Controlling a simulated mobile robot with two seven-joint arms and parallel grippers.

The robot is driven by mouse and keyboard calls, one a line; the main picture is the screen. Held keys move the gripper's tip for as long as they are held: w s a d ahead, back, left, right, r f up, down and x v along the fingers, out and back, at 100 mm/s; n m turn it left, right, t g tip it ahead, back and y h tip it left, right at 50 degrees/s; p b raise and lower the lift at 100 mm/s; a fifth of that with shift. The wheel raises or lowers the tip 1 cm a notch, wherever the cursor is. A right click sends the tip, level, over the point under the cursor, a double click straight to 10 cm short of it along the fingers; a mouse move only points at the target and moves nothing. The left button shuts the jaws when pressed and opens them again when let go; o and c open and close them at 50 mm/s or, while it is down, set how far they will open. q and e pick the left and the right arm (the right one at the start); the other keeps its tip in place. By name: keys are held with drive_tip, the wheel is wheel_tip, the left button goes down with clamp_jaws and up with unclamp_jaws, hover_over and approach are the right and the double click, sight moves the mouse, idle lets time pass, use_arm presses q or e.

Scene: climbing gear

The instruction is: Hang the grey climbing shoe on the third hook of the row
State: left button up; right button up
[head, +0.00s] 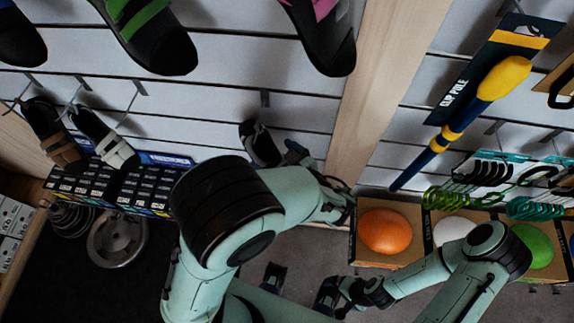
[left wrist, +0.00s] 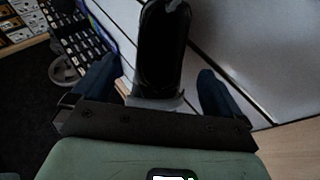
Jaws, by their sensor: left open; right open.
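The grey shoe (head: 260,145), dark with a light edge, hangs upright below a wall hook (head: 265,98), toe down, in the head view. My left gripper (head: 290,155) is open, with one blue finger (left wrist: 97,78) on each side of the shoe and gaps between. Whether the shoe bears on the hook is not clear. An empty hook (head: 135,90) lies further left. My right gripper (head: 335,298) is open, low and empty.
A brown shoe (head: 57,140) and a beige shoe (head: 105,140) hang on hooks at left, above stacked dark boxes (head: 120,187). Larger shoes (head: 150,35) hang above. A wooden post (head: 375,90) stands right of the grey shoe. Boxed coloured holds (head: 385,231) sit at right.

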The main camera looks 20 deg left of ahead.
sight(257, 143)
use_arm(q)
drive_tip(key=x, duration=0.6)
drive_tip(key=shift+w+a+f, duration=0.1)
drive_tip(key=shift+a, duration=0.05)
drive_tip(key=c, duration=1.2)
